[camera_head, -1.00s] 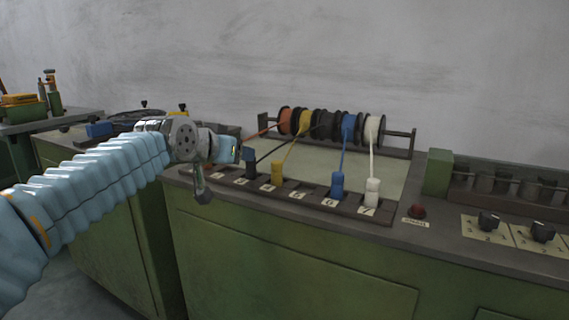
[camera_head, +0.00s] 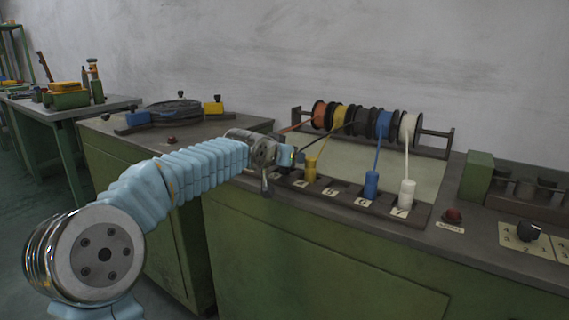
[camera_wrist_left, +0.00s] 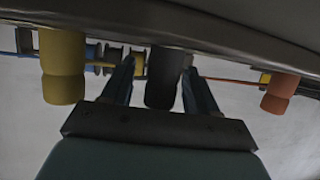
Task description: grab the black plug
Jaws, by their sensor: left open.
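The black plug (camera_wrist_left: 163,78) stands between the two open fingers of my left gripper (camera_wrist_left: 157,66) in the left wrist view, which looks upside down. I cannot tell whether either finger touches it. In the head view my left gripper (camera_head: 290,156) reaches the plug row from the left, and the black plug (camera_head: 301,158) is mostly hidden there, with a black cable rising to the spools. My right gripper is in neither view.
A yellow plug (camera_head: 310,170) stands close by on the right, then blue (camera_head: 371,186) and white (camera_head: 406,194) plugs, on a numbered rail. An orange plug (camera_wrist_left: 280,93) is on the other side. Cable spools (camera_head: 365,123) stand behind; a red button (camera_head: 453,215) is farther right.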

